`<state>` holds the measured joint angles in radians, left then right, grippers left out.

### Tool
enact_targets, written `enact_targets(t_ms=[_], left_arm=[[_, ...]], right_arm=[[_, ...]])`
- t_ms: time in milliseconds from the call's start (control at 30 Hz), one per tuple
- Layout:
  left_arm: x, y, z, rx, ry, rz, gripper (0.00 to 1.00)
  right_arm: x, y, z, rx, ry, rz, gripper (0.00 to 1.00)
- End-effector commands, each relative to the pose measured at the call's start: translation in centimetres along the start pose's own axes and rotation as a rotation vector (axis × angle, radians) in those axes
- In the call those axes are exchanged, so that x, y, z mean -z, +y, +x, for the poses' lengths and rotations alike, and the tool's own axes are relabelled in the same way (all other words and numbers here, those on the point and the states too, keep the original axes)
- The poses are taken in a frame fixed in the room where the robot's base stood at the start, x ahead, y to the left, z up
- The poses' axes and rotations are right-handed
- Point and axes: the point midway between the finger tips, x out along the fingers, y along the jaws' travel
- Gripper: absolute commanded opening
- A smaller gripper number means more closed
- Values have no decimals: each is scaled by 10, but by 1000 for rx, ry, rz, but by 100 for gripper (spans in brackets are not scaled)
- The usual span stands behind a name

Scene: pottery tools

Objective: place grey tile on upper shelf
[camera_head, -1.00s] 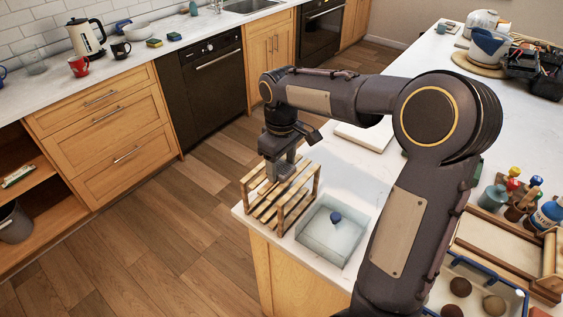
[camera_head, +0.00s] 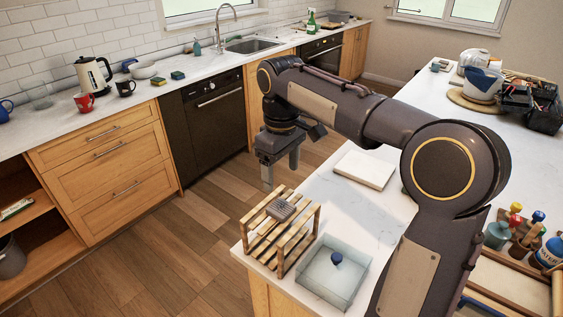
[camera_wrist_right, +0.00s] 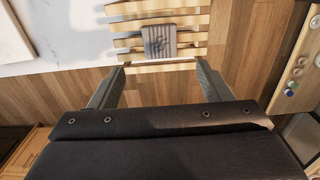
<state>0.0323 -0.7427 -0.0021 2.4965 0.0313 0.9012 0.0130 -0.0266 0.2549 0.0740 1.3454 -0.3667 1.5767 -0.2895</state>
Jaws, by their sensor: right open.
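The grey tile (camera_head: 281,209) lies on the upper slats of a small wooden rack (camera_head: 296,243) at the near corner of the island counter. In the right wrist view the grey tile (camera_wrist_right: 160,42) rests flat across the pale slats of the rack (camera_wrist_right: 195,20), clear of both fingers. My right gripper (camera_head: 280,176) is open and empty, raised above and behind the tile. In the wrist view its two fingers (camera_wrist_right: 158,85) are spread wide with nothing between them. My left gripper is not in view.
A white slab (camera_head: 364,169) lies behind on the counter. Bottles and tools (camera_head: 520,235) crowd the right side. Wooden floor lies beyond the counter's left edge.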

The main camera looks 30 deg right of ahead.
Motion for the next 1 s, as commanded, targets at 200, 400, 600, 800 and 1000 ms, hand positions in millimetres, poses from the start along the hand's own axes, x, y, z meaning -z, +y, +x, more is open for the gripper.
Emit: enact_targets(t_ms=[200, 400, 600, 800, 1000], left_arm=[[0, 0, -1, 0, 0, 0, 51], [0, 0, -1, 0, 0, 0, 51], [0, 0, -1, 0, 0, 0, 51], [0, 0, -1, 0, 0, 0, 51], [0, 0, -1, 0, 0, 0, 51]], right_arm=[[0, 0, -19, 0, 1, -1, 72], [-12, -5, -21, 6, 25, 16, 72], [-76, -42, -6, 64, 191, 138, 72], [-142, -103, 41, 172, 395, 342, 72], [-172, -143, 83, 253, 515, 490, 72]])
